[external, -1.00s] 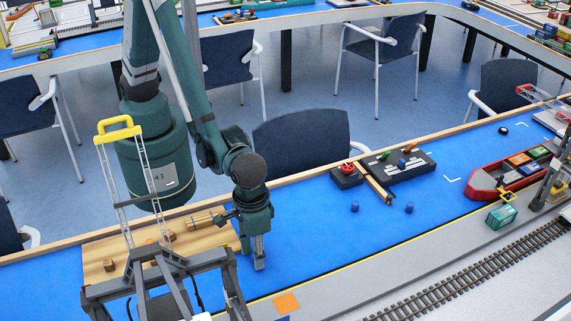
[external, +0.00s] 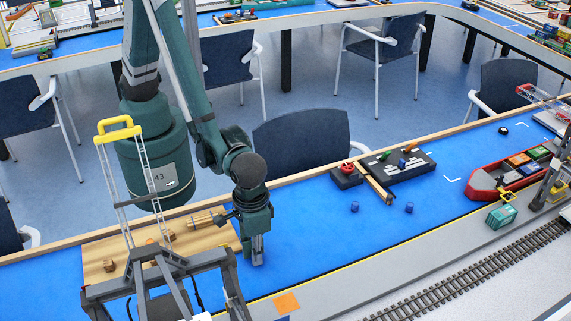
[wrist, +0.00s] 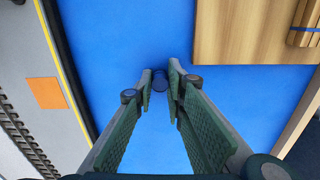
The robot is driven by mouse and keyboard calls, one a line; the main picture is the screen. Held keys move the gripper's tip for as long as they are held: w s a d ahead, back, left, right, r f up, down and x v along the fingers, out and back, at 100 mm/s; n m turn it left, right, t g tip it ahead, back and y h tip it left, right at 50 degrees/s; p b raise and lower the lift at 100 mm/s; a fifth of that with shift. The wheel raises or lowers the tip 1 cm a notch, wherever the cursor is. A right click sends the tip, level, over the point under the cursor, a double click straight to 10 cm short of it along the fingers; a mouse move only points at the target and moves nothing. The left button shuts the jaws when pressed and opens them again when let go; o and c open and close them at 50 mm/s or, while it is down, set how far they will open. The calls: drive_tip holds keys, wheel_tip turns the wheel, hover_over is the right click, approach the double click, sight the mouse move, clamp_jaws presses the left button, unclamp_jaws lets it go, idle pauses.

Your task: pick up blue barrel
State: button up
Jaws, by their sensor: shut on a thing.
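My gripper (external: 257,250) points down low over the blue table surface, just right of the wooden board. In the wrist view my gripper (wrist: 160,84) has its two fingertips on either side of a small dark blue barrel (wrist: 159,80), shut on it. The barrel is partly hidden by the fingers, and it cannot be made out in the external view. Two other blue barrels stand on the blue surface to the right in the external view, one nearer my gripper (external: 354,207) and one further right (external: 409,208).
The wooden board (wrist: 240,50) lies beside my gripper. An orange square (external: 287,304) is on the grey strip at the front. A grey gantry crane (external: 185,262) stands at the left front. A dark barge (external: 410,172) and a red ship (external: 488,190) lie to the right.

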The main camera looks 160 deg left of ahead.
drive_tip(key=shift+r, duration=0.15)
wheel_tip(320, 180, up, 10)
drive_tip(key=p, duration=0.1)
drive_tip(key=shift+p, duration=0.4)
drive_tip(key=shift+d, duration=0.1)
idle(0.7)
drive_tip(key=r+b, duration=0.1)
hover_over(193, 239)
drive_tip(key=w, duration=0.3)
drive_tip(key=shift+w+d+r+n, duration=0.1)
drive_tip(key=shift+w+d+n, duration=0.1)
drive_tip(key=shift+d+n, duration=0.1)
drive_tip(key=shift+a+f+b, duration=0.1)
drive_tip(key=shift+f+b, duration=0.65)
drive_tip(key=shift+f, duration=2.2)
drive_tip(key=shift+f+b, duration=0.5)
drive_tip(key=shift+f, duration=1.6)
